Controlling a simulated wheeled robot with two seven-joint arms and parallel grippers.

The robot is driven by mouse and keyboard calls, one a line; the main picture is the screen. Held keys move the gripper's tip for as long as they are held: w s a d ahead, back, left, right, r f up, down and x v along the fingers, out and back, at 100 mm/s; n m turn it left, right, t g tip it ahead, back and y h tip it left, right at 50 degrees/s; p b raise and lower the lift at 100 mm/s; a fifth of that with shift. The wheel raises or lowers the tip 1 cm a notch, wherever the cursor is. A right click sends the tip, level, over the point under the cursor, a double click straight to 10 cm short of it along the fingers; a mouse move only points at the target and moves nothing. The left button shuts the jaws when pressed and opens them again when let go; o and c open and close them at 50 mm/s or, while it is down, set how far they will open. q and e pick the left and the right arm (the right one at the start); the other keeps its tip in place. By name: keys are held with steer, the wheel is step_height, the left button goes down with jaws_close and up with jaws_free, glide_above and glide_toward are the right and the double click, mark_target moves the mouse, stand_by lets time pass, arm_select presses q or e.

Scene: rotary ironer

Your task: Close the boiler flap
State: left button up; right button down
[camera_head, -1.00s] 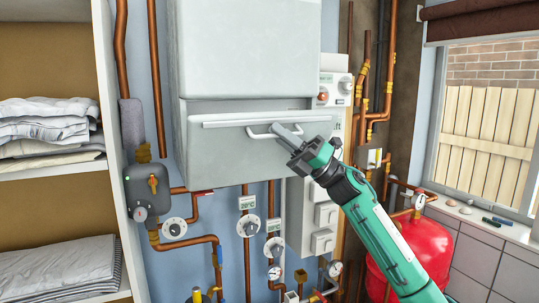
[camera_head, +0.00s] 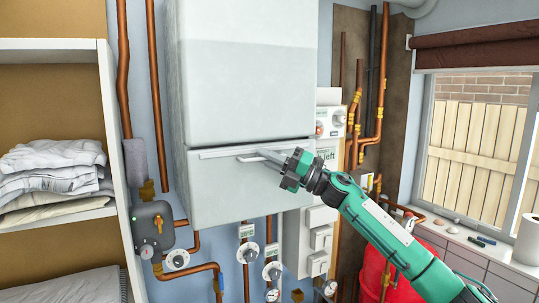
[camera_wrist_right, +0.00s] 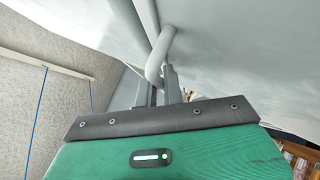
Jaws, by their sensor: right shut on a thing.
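The white boiler (camera_head: 250,75) hangs on the wall in the head view. Its flap (camera_head: 225,190) is the lower front panel, upright or nearly so, with its top edge close under the upper casing. I cannot tell whether it is fully flush. My right gripper (camera_head: 268,156) comes in from the right and is shut on the flap's bar handle (camera_head: 245,158) near the top edge. In the right wrist view, the fingers (camera_wrist_right: 157,88) close around the grey handle (camera_wrist_right: 160,55). The fingers partly hide the handle in the head view. My left gripper is not in view.
Copper pipes (camera_head: 160,90) and gauges (camera_head: 247,253) sit beside and below the boiler. A white control box (camera_head: 328,150) is to its right, partly behind my arm. A red tank (camera_head: 375,268) stands lower right. A shelf with folded linen (camera_head: 50,170) is at left.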

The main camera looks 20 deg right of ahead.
steer(key=shift+r, duration=0.15)
steer(key=c, duration=1.8)
jaws_free()
steer(key=shift+s+d+f+b, duration=0.1)
steer(key=shift+d+f+b, duration=0.2)
steer(key=shift+f+b, duration=0.15)
steer(key=b+v, duration=0.8)
steer(key=v, duration=0.5)
steer(key=shift+s+r, duration=0.2)
steer(key=shift+r, duration=0.05)
